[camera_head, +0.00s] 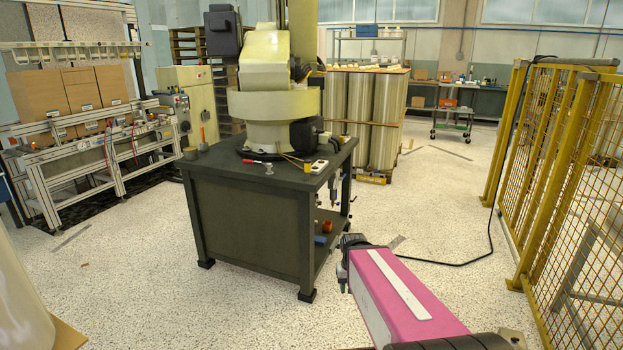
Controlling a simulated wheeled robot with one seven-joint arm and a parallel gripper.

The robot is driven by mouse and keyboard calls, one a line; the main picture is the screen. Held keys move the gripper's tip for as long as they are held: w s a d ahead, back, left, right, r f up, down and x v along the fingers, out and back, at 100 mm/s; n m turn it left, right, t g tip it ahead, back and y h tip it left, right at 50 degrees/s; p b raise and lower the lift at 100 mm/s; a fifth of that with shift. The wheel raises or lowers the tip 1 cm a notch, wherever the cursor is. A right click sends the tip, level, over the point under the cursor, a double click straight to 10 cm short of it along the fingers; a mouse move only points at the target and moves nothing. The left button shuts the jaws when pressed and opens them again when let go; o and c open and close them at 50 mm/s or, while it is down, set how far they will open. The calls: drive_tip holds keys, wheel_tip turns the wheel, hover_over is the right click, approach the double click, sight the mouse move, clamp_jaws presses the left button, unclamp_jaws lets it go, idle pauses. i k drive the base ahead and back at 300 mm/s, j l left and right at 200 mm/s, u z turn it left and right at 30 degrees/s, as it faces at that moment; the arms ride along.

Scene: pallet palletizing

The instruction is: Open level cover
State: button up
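I cannot pick out a level cover in this view. A dark green workbench (245,215) stands in the middle, with a cream robot arm (268,100) mounted on its top. A small white box with dark spots (320,166) lies near the bench top's right edge, beside a small yellow piece (308,168). My pink arm link reaches up from the bottom right, right of the bench. The dark end at its far tip, likely my gripper (346,262), is beside the bench's right side. Its fingers are too hidden to tell whether they are open or shut.
A yellow mesh fence (570,190) stands at the right, with a black cable (470,262) trailing across the floor. Tall cream cylinders (375,115) stand on a pallet behind the bench. A white-framed workstation (60,190) is at the left. Speckled floor between bench and fence is mostly clear.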

sight(334, 247)
drive_tip(key=i+l, duration=0.25)
drive_tip(key=i, duration=0.25)
drive_tip(key=i+l, duration=0.2)
drive_tip(key=i, duration=0.35)
drive_tip(key=i+l+u, duration=0.1)
drive_tip(key=i+l, duration=0.15)
drive_tip(key=i, duration=0.25)
drive_tip(key=i+u, duration=0.1)
drive_tip(key=j, duration=0.3)
drive_tip(key=k+u, duration=0.05)
